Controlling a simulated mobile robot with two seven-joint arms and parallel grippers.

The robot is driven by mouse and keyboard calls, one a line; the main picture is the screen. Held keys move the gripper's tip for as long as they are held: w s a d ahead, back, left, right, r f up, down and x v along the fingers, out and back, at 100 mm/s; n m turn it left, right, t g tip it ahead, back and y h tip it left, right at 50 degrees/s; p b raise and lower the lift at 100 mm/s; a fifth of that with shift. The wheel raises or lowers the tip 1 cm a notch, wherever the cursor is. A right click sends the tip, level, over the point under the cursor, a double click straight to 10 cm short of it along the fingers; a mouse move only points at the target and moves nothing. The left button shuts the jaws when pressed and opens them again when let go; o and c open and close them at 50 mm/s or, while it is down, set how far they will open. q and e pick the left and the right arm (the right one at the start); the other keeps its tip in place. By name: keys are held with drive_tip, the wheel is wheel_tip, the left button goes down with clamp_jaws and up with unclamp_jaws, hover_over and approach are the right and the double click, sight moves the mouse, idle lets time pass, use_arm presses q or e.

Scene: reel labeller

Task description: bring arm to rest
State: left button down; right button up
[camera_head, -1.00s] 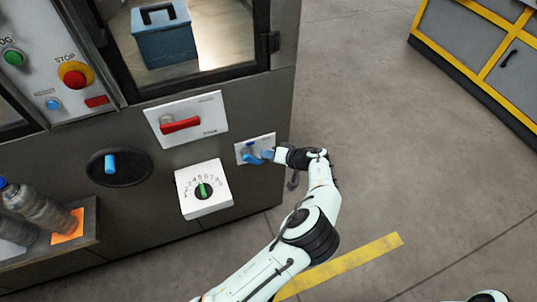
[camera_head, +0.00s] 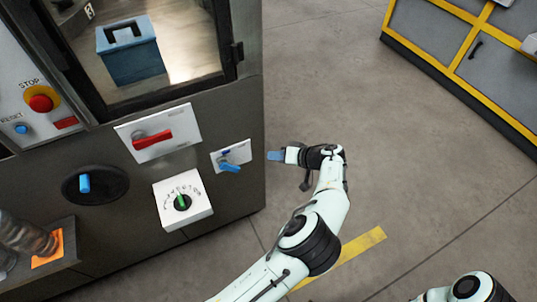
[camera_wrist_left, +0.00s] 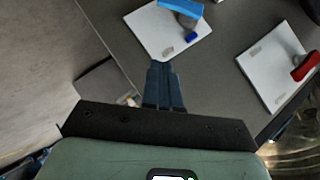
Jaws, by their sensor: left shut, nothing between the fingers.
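My left gripper (camera_head: 274,155) is shut and empty. It is held in the air just right of the machine's front corner, apart from the small white plate (camera_head: 219,160) with a blue lever (camera_head: 230,167). In the left wrist view its closed fingers (camera_wrist_left: 163,70) point toward the same plate (camera_wrist_left: 150,36) and blue lever (camera_wrist_left: 181,6). My left arm (camera_head: 320,205) reaches up from the bottom of the head view. Part of my right arm (camera_head: 468,290) shows at the bottom right, but its gripper is out of view.
The machine front carries a red-handled switch (camera_head: 152,139), a dial box with a green pointer (camera_head: 183,201), a blue knob (camera_head: 84,183) and a red stop button (camera_head: 41,102). A yellow-framed cabinet (camera_head: 490,65) stands at upper right. Open floor lies between.

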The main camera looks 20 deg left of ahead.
idle(0.5)
use_arm(q)
drive_tip(key=s+a+f+m+g+h+p, duration=0.1)
drive_tip(key=s+a+f+h+p, duration=0.1)
drive_tip(key=s+a+f, duration=0.4)
drive_tip(key=s+a+f+m+g+h+p, duration=0.1)
drive_tip(key=s+a+f+g+h+p, duration=0.15)
drive_tip(key=f, duration=0.55)
drive_tip(key=s+d+f+h+p, duration=0.1)
drive_tip(key=s+f+h, duration=0.15)
drive_tip(key=s, duration=0.35)
drive_tip(key=s+f+h+p, duration=0.1)
drive_tip(key=s+f, duration=0.3)
drive_tip(key=s, duration=0.2)
drive_tip(key=s+d+f+h+p, duration=0.1)
drive_tip(key=s+d+h+p, duration=0.4)
drive_tip(key=s, duration=0.5)
drive_tip(key=s+d+r+t+h+p, duration=0.1)
drive_tip(key=s+d+r+h+p, duration=0.1)
drive_tip(key=s+d+r, duration=0.5)
drive_tip(key=d+r, duration=0.1)
drive_tip(key=d, duration=0.2)
drive_tip(key=shift+d, duration=0.25)
use_arm(e)
wheel_tip(320, 180, up, 13)
drive_tip(key=shift+w+f+g, duration=0.15)
drive_tip(key=shift+g, duration=0.25)
